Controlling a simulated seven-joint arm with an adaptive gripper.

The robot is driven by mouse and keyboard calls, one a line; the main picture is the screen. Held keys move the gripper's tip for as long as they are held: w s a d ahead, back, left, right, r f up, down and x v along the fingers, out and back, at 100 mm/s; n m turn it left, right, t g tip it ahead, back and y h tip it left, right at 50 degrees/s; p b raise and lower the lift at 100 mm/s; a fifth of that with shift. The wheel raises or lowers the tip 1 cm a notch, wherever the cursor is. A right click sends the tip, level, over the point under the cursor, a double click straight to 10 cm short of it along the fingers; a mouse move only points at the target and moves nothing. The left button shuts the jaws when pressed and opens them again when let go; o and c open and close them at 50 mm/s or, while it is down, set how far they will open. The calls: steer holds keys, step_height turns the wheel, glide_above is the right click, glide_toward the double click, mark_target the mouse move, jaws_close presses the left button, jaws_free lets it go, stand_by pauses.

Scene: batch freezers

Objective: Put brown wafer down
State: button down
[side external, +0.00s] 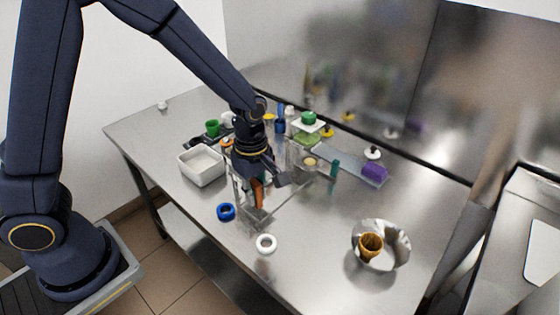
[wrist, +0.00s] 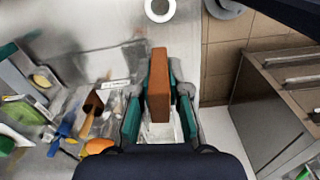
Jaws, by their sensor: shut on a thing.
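My gripper (wrist: 160,112) is shut on the brown wafer (wrist: 160,75), a flat reddish-brown slab held between its two teal-padded fingers. In the side external view my gripper (side external: 262,182) points down over the front part of the steel table (side external: 325,245), and the wafer (side external: 258,193) hangs below it. A clear, see-through holder or tray (side external: 258,216) shows around and below the wafer. I cannot tell whether the wafer touches it.
A blue ring (side external: 226,211) and a white ring (side external: 266,243) lie near the front edge. A white tub (side external: 201,166) stands left. A metal bowl (side external: 398,248) with an orange-brown cup (side external: 370,245) is at right. Several small items crowd behind my gripper. Table between rings and bowl is clear.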

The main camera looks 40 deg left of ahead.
steer(key=s+d+m, duration=0.4)
steer(key=s+d, duration=0.2)
steer(key=d, duration=0.4)
steer(key=s+d+m, duration=0.4)
steer(key=s+d, duration=0.2)
steer(key=d, duration=0.3)
steer(key=w+d+f, duration=0.2)
steer(key=w+f, duration=0.1)
steer(key=w+d+f, duration=0.3)
steer(key=w, duration=0.1)
steer(key=w+d+f, duration=0.3)
steer(key=shift+w+d+f, duration=0.1)
steer(key=shift+w+d, duration=0.15)
steer(key=shift+w+d+f, duration=0.1)
steer(key=shift+w+f, duration=0.05)
steer(key=shift+f, duration=1.7)
